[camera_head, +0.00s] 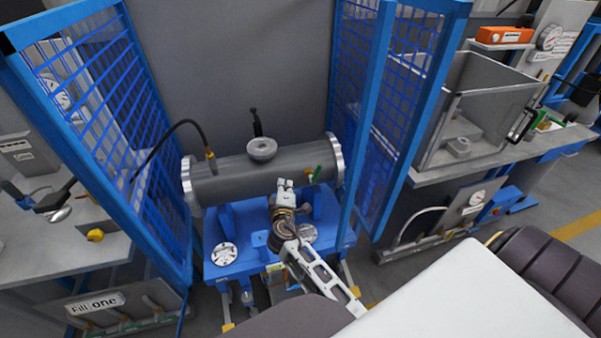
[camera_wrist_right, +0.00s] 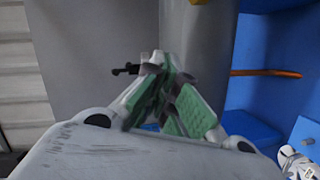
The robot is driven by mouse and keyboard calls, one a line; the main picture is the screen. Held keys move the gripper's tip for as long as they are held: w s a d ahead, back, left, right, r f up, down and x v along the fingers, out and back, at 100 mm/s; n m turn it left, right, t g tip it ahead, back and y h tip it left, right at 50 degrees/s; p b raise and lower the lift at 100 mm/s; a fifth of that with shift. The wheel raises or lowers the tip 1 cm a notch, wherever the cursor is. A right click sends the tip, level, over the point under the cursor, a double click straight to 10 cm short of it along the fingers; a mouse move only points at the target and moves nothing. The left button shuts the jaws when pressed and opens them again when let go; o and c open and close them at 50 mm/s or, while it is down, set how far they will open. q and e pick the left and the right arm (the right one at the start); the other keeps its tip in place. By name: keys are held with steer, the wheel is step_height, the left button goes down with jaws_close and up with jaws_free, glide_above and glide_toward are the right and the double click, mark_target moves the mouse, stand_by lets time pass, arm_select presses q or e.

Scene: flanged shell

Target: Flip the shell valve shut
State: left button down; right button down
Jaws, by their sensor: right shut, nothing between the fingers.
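The grey flanged shell (camera_head: 240,172) lies horizontally on a blue stand, with a silver flange at each end. A small valve with a green handle (camera_head: 316,173) is on its front side near the right flange; the handle stands tilted. My right gripper (camera_head: 284,184) is in front of the shell's lower middle, left of the valve and apart from its handle. It is shut and empty. In the right wrist view, its green-padded fingers (camera_wrist_right: 166,72) come together before a grey surface; the green handle cannot be made out there. My left gripper is not in view.
Blue mesh guards (camera_head: 95,100) stand left and right of the shell. A black hose (camera_head: 165,135) joins the shell's top left, beside a raised round port (camera_head: 262,149). Benches with equipment stand at both sides. A round plate (camera_head: 224,254) lies on the blue stand (camera_head: 215,225).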

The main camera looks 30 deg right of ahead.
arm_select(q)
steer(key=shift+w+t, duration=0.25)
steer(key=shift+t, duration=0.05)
arm_select(e)
steer(key=s+d+m+h, duration=0.1)
steer(key=d+m+g+h, duration=0.1)
steer(key=shift+s+d, duration=0.35)
steer(key=shift+m, duration=0.3)
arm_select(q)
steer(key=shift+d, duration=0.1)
arm_select(e)
steer(key=shift+w, duration=0.1)
